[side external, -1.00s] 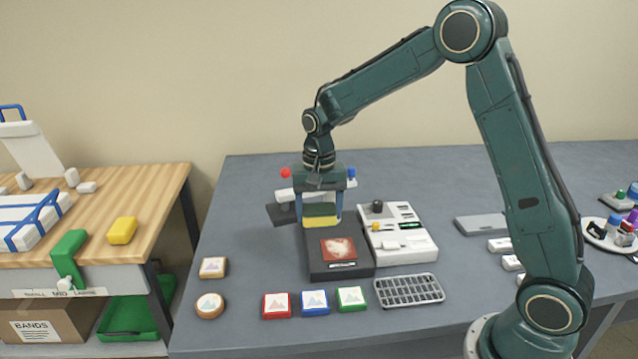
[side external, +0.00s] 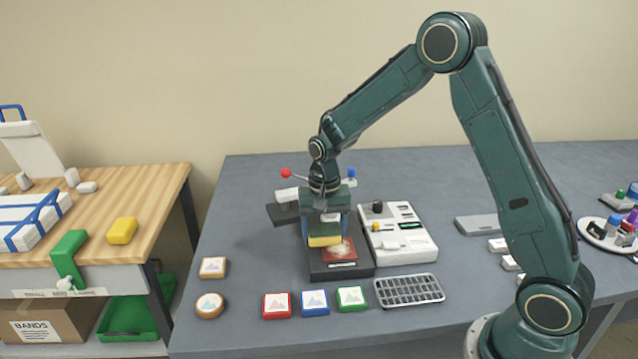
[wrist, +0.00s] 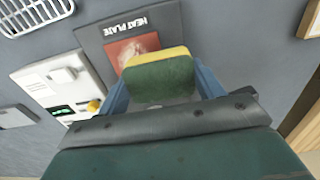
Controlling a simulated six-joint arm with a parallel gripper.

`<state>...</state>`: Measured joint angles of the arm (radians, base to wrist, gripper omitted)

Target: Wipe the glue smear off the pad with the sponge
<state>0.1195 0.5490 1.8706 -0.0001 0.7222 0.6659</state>
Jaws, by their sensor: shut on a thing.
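My gripper (side external: 325,233) is shut on the sponge (side external: 324,241), which has a yellow side and a green side. In the wrist view the sponge (wrist: 160,80) sits between the two blue fingers. The reddish-brown pad (side external: 344,254) lies on the black heat plate (side external: 322,272), and a pale glue smear (side external: 338,248) shows on it. The sponge is at the pad's back-left edge and hides part of it. I cannot tell whether it touches the pad. The pad (wrist: 128,50) also shows partly in the wrist view.
A white control unit (side external: 405,240) stands right of the plate. A grey rack (side external: 410,290) and red, blue and green tiles (side external: 315,302) lie in front. A lever with a red knob (side external: 285,173) is behind. The table's left rear is clear.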

